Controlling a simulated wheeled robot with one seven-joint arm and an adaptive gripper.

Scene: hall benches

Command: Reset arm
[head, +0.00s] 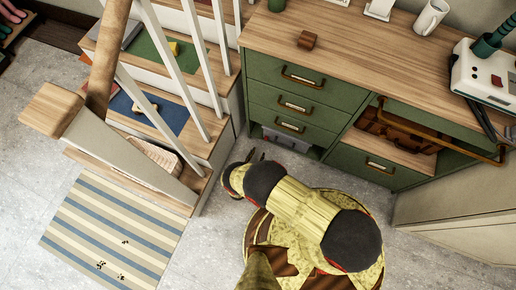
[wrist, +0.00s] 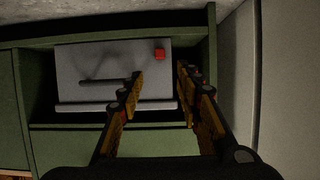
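My gripper (wrist: 160,74) is open in the wrist view, with its two yellow and black fingers apart and nothing seen between the tips. It points toward a low open compartment of the green cabinet (wrist: 212,60). A grey case (wrist: 85,65) with a handle and a small red square (wrist: 160,54) sits in that compartment, beyond the fingertips. I cannot tell whether a finger touches the case. In the head view my yellow patterned arm reaches low over the floor to the foot of the cabinet (head: 335,95); the fingers there are small and mostly hidden.
A staircase (head: 220,160) with white balusters and a wooden post (head: 52,110) stands close left of my arm. A striped mat (head: 112,235) lies on the floor.

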